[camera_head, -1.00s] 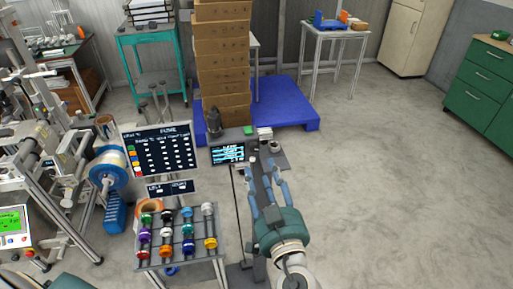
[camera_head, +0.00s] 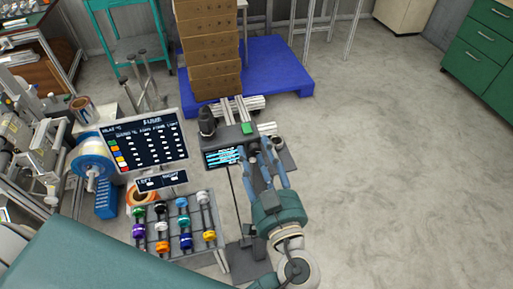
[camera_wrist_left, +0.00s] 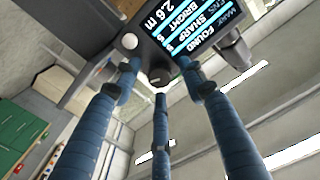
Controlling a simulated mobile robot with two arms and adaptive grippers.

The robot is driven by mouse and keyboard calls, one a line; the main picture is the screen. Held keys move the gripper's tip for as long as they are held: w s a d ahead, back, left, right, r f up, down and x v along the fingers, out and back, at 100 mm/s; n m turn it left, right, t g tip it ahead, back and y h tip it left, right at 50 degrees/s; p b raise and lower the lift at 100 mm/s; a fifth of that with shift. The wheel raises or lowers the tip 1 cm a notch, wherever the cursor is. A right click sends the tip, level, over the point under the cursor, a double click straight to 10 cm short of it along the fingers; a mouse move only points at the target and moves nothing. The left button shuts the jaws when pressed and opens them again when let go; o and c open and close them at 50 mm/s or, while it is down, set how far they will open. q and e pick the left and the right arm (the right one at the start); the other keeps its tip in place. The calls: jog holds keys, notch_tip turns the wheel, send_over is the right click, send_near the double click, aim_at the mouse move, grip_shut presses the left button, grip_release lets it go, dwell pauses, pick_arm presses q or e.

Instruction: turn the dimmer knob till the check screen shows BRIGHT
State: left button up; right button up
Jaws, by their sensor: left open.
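The check screen (camera_head: 222,157) is a small dark panel at the front of a grey stand. In the left wrist view the screen (camera_wrist_left: 195,25) is tilted and shows words including FOUND, SHARP and BRIGHT; which are labels or readings is unclear. A dark round knob (camera_wrist_left: 160,76) sits just below it, between my fingertips. A pale round button or knob (camera_wrist_left: 130,41) is beside it; I cannot tell for certain which is the dimmer. My left gripper (camera_head: 266,160) is open, its blue fingers (camera_wrist_left: 160,100) spread around the dark knob, contact unclear. My right gripper is not in view.
A green block (camera_head: 246,129) and a dark upright part (camera_head: 206,122) stand on the unit. A chart board (camera_head: 143,139) and a rack of coloured reels (camera_head: 182,243) are left. Stacked boxes (camera_head: 210,60) stand on a blue pallet (camera_head: 287,75) behind. The floor at right is clear.

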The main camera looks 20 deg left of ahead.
pick_arm(q)
jog(key=shift+s+d, duration=0.1)
jog(key=shift+c, duration=0.8)
grip_shut()
jog(key=shift+r+m, duration=0.15)
jog(key=shift+m, duration=0.55)
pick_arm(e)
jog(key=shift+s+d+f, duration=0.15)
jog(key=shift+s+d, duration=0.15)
pick_arm(q)
jog(key=shift+o, duration=0.6)
grip_release()
jog(key=shift+o, duration=0.2)
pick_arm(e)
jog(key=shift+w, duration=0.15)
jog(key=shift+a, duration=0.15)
